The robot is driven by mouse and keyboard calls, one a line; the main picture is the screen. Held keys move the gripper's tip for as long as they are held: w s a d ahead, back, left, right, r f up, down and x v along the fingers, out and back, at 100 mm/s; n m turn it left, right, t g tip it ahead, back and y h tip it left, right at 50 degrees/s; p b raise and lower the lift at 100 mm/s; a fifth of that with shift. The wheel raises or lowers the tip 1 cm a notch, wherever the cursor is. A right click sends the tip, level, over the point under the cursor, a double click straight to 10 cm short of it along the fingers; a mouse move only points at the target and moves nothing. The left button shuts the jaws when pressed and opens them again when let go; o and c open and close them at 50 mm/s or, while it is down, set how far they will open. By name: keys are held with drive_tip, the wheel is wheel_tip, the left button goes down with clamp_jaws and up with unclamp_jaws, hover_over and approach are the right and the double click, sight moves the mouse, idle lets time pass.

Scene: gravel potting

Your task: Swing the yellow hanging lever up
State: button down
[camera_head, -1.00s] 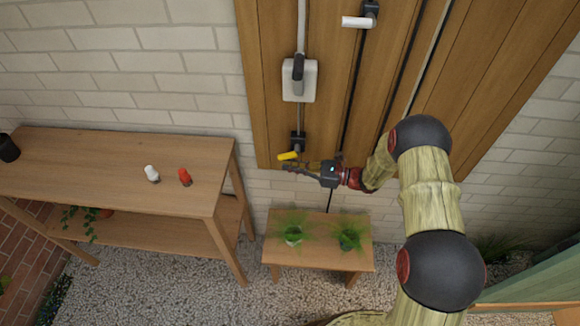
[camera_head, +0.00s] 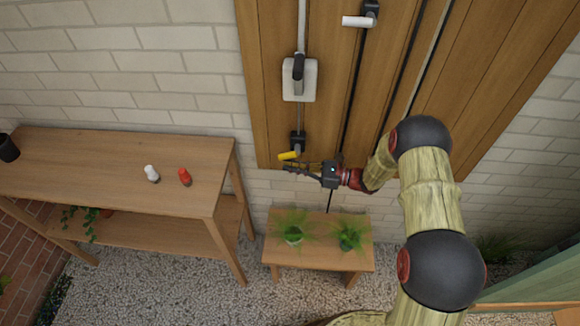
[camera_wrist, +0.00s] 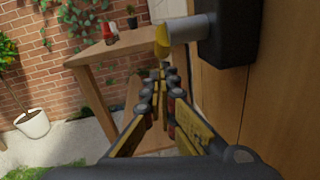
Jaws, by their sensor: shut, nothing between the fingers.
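The yellow lever (camera_head: 289,155) hangs from a black block (camera_head: 298,141) low on the wooden wall panel. In the wrist view the lever shows a yellow end (camera_wrist: 162,43) and a grey shaft (camera_wrist: 188,29) running into the black block (camera_wrist: 228,32). My gripper (camera_head: 290,168) is shut and empty. Its fingertips are just below the lever in the head view. In the wrist view my fingers (camera_wrist: 166,72) point forward, with their tips just under the lever's yellow end. I cannot tell whether they touch it.
A white-handled lever (camera_head: 357,22) and a grey switch box (camera_head: 299,80) are higher on the panel (camera_head: 330,100). A wooden table (camera_head: 110,165) with a white and a red shaker (camera_head: 185,177) stands left. A low bench (camera_head: 318,258) with two plants is below.

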drive_tip(key=s+d+f, duration=0.1)
drive_tip(key=d+f, duration=0.2)
drive_tip(key=d, duration=0.2)
drive_tip(key=s+d+f+p, duration=0.1)
drive_tip(key=d+f, duration=0.2)
drive_tip(key=d, duration=0.2)
drive_tip(key=shift+s+d+f, duration=0.2)
drive_tip(key=shift+d+f, duration=0.1)
drive_tip(key=shift+d, duration=0.1)
drive_tip(key=shift+f, duration=0.1)
